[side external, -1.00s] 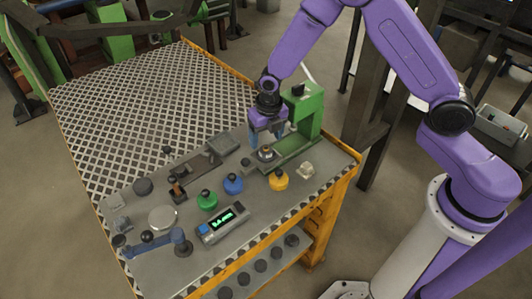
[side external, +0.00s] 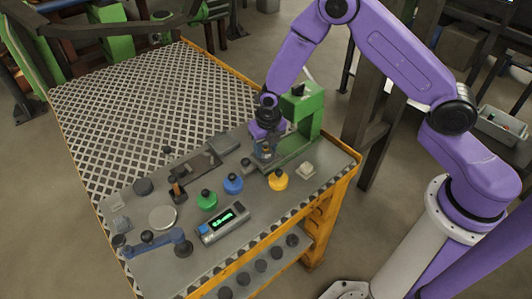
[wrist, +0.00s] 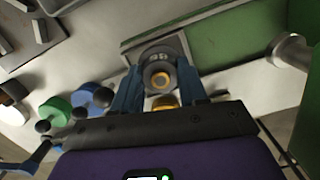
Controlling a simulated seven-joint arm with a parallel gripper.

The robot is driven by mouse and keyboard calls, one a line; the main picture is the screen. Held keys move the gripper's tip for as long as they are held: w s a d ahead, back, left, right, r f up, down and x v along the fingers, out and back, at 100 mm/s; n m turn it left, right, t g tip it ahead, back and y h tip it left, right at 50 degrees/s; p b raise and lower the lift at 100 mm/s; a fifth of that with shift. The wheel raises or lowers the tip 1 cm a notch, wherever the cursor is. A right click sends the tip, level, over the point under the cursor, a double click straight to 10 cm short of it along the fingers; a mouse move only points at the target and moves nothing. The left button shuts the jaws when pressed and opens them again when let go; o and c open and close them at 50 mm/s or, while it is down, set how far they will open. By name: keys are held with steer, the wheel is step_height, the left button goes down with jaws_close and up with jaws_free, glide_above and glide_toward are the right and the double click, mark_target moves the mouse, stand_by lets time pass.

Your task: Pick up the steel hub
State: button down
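The steel hub (wrist: 159,77) is a round grey part with a brass-coloured centre. It sits on the base of the green press in the wrist view. In the side view it (side external: 267,151) is partly hidden by my fingers. My gripper (wrist: 160,80) is lowered around the hub, with one blue finger on each side. The fingers look open, with narrow gaps beside the hub; contact is not clear. In the side view my gripper (side external: 266,153) points down in front of the press column.
The green press (side external: 303,108) stands close behind my gripper. Yellow (side external: 278,180), blue (side external: 233,184) and green (side external: 207,201) knobbed pots stand nearby. A display unit (side external: 223,222) and a blue lever tool (side external: 160,241) lie at the front. The perforated tabletop (side external: 150,100) is clear.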

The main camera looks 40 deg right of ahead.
mark_target(266, 147)
steer(key=shift+s+f, duration=0.1)
steer(key=shift+s, duration=0.05)
step_height(266, 147, up, 4)
steer(key=shift+s+f, duration=0.1)
steer(key=shift+s, duration=0.05)
steer(key=s+d+r+m, duration=0.1)
steer(key=s+d+r, duration=0.2)
steer(key=s+r, duration=0.6)
steer(key=s, duration=0.4)
steer(key=shift+r, duration=0.3)
